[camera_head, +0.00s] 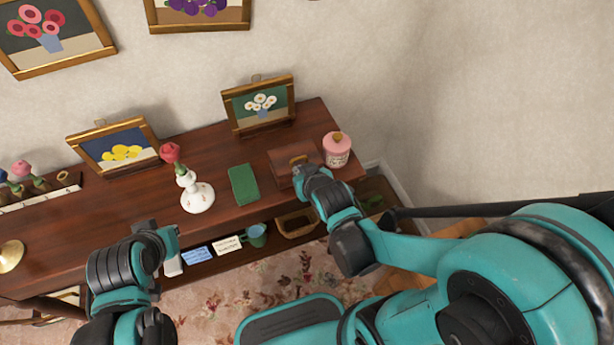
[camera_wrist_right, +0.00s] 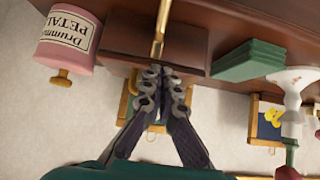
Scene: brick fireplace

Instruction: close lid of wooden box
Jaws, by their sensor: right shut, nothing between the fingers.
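The wooden box (camera_head: 283,168) is a low brown box on the right part of the dark table. My right gripper (camera_head: 303,166) is over its right side and hides part of it. In the right wrist view the box (camera_wrist_right: 190,45) has a brass strip (camera_wrist_right: 160,30) along its middle. The right fingers (camera_wrist_right: 162,82) are shut and empty, with their tips at the edge of the box. I cannot tell whether they touch it, or how far the lid stands open. My left gripper (camera_head: 170,256) is at the table's front edge, far left of the box; its fingers are unclear.
A pink labelled jar (camera_head: 337,150) stands close right of the box. A green book (camera_head: 243,185) lies to its left, then a white vase with a red rose (camera_head: 197,195). A framed flower picture (camera_head: 260,104) stands behind. A lower shelf holds a basket (camera_head: 296,224).

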